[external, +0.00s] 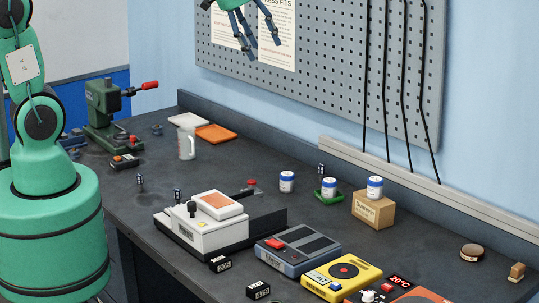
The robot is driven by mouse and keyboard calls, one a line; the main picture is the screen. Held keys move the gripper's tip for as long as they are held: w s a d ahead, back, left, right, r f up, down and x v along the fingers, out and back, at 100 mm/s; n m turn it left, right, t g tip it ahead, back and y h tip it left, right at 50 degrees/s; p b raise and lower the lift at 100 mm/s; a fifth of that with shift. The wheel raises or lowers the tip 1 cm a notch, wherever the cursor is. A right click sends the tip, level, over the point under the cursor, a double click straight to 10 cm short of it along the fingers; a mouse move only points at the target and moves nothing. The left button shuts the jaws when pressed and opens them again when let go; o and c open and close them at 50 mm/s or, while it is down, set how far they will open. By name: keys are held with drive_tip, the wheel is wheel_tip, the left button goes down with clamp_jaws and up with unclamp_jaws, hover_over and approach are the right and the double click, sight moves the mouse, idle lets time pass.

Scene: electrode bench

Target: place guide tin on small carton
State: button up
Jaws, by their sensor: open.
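The small carton (372,210) is a brown box on the bench, right of centre. A similar tin (329,188) stands on a small green holder, and another (287,182) stands on the bench to the left. Their labels are too small to read, so I cannot tell by name which is the guide tin. My gripper (262,46) is at the top edge, high above the bench and well clear of the tins. Its fingers are spread apart and empty.
A white device with an orange top (203,222), a blue-grey box (298,248) and a yellow device (341,275) fill the front. A round brown item (472,252) lies at right. A pegboard (330,65) with hanging black cables stands behind. Bench right of the carton is mostly clear.

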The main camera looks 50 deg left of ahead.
drive_tip(key=s+a+r+n, duration=0.1)
drive_tip(key=s+a, duration=0.3)
drive_tip(key=s, duration=0.5)
drive_tip(key=s+a+r+n+y, duration=0.1)
drive_tip(key=s+a, duration=0.3)
drive_tip(key=s, duration=0.5)
drive_tip(key=s+a+r+n, duration=0.1)
drive_tip(key=s+a+r, duration=0.1)
drive_tip(key=s, duration=0.7)
drive_tip(key=shift+s+a+r+t, duration=0.2)
drive_tip(key=shift+s+a+t, duration=0.2)
drive_tip(key=shift+a, duration=0.5)
drive_tip(key=shift+f, duration=0.1)
wheel_tip(320, 180, down, 11)
drive_tip(key=b, duration=1.1)
